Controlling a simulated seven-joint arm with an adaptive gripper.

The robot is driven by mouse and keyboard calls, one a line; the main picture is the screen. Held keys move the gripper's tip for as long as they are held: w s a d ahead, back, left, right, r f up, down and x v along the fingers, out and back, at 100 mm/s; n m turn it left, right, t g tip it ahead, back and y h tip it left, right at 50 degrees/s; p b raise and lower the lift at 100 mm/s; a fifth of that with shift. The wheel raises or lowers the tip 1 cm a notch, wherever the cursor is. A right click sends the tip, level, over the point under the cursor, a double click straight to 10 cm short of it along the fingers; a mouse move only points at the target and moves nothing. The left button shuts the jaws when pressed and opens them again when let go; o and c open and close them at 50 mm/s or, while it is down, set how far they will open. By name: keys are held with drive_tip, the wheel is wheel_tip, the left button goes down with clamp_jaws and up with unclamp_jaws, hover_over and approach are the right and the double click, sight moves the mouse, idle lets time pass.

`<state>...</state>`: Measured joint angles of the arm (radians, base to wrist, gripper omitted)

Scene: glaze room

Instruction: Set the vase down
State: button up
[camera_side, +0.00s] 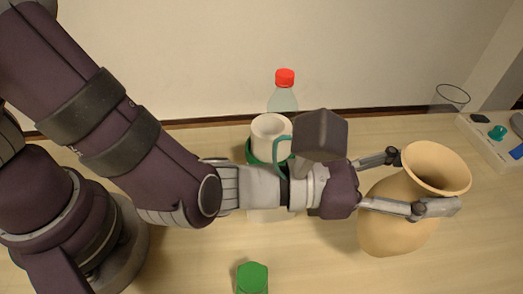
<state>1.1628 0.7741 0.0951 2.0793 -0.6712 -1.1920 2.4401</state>
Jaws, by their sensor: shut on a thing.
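A tan vase (393,232) with a wide flared mouth is at the right of the view, tilted a little with its mouth up and to the right. My gripper (418,184) reaches in from the left and is shut on the vase around its neck, with one finger on the near side and one on the far side. Whether the base of the vase touches the table (310,262) cannot be told from this view.
Behind my wrist stand a white mug (271,127) with a green handle and a clear bottle (284,97) with a red cap. A green-topped item (252,277) is at the front. A clear glass (449,98) and a pale panel with coloured pieces (492,140) are at back right.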

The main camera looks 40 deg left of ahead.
sight(368, 223)
wheel_tip(368, 223, down, 8)
drive_tip(key=shift+r, duration=0.1)
idle(0.4)
drive_tip(key=o, duration=1.2)
drive_tip(key=shift+s+a+f, duration=0.4)
drive_tip(key=shift+a+f, duration=0.05)
drive_tip(key=shift+a, duration=0.3)
drive_tip(key=shift+s+a+r, duration=0.2)
drive_tip(key=shift+s, duration=0.05)
drive_tip(key=v, duration=0.4)
drive_tip(key=shift+s+a, duration=0.1)
drive_tip(key=shift+s, duration=0.1)
drive_tip(key=shift+s+a+r, duration=0.2)
drive_tip(key=shift+s+a, duration=0.1)
drive_tip(key=shift+a, duration=0.05)
